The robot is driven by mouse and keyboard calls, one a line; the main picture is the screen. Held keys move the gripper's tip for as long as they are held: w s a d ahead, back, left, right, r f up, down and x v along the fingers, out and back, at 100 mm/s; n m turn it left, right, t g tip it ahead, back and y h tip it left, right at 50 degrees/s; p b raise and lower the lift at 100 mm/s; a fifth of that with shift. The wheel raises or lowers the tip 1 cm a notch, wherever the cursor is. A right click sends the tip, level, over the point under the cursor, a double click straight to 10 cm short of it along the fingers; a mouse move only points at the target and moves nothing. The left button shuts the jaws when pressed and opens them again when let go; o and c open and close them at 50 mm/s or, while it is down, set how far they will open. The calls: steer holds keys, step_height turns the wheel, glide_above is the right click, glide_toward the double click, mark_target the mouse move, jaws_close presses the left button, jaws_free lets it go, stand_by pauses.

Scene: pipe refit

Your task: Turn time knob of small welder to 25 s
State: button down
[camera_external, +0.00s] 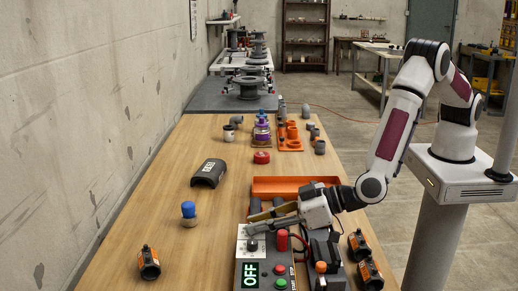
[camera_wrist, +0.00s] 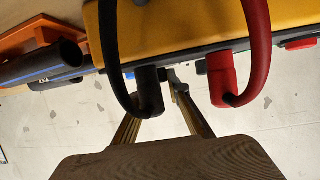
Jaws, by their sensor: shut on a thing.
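A dark knob (camera_external: 252,245) sits on the panel above the display. My gripper (camera_external: 262,221) is low over the panel's far end, fingers pointing left. In the wrist view my gripper (camera_wrist: 177,84) has its fingers closing together behind a black plug. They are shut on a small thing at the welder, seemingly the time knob. The plug and cables partly hide the tips, and the knob's setting is not readable.
A black cable plug (camera_wrist: 150,95) and a red one (camera_wrist: 222,88) hang close around my fingers. A red button (camera_external: 280,284) and a green button (camera_external: 281,270) are on the welder. An orange tray (camera_external: 290,184) lies behind. The table's left side has free room.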

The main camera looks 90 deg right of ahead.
steer(key=shift+w+r, duration=0.1)
stand_by(0.3)
steer(key=c, duration=1.9)
jaws_free()
steer(key=shift+s, duration=0.2)
steer(key=v, duration=1.1)
steer(key=shift+s+a+r, duration=0.15)
steer(key=shift+s+r, duration=0.05)
steer(key=shift+s, duration=0.1)
